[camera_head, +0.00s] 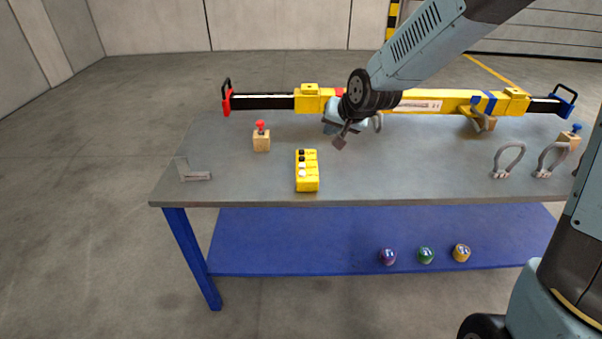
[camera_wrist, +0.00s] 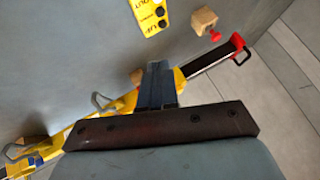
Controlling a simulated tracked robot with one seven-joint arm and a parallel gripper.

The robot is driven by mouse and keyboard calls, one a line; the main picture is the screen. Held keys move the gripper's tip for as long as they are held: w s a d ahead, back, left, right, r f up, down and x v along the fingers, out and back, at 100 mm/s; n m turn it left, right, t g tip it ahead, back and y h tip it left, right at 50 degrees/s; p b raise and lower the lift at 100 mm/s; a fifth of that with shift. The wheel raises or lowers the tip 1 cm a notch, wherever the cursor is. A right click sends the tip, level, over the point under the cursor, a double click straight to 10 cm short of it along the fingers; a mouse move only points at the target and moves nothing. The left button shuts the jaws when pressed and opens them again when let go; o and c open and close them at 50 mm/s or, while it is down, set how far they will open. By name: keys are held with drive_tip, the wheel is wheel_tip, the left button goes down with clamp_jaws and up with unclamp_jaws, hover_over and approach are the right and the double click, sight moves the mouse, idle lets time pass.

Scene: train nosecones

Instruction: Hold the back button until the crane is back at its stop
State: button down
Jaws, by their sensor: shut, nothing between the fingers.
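The yellow button box (camera_head: 307,183) lies on the grey table, left of the middle, with a row of black and pale buttons. Part of it shows at the top of the wrist view (camera_wrist: 150,20), with the words OUT and UP readable; I cannot read a back label. My gripper (camera_head: 339,142) is shut and empty, above the table to the right of the box and apart from it. Its closed fingers point toward the box in the wrist view (camera_wrist: 158,66). A long yellow beam (camera_head: 430,105) with black ends lies along the back; I cannot tell a separate crane.
A wooden block with a red knob (camera_head: 261,143) stands left of the box. A metal angle bracket (camera_head: 193,172) is at the left edge. Grey shackles (camera_head: 509,160) stand at the right. The front middle tabletop is clear.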

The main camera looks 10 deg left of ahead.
drive_tip(key=y, duration=0.2)
hover_over(305, 175)
wheel_tip(305, 175, down, 4)
drive_tip(key=shift+a+r, duration=0.1)
drive_tip(key=shift+r, duration=0.05)
drive_tip(key=shift+f, duration=4.4)
drive_tip(key=shift+f, duration=0.1)
drive_tip(key=shift+f, duration=0.25)
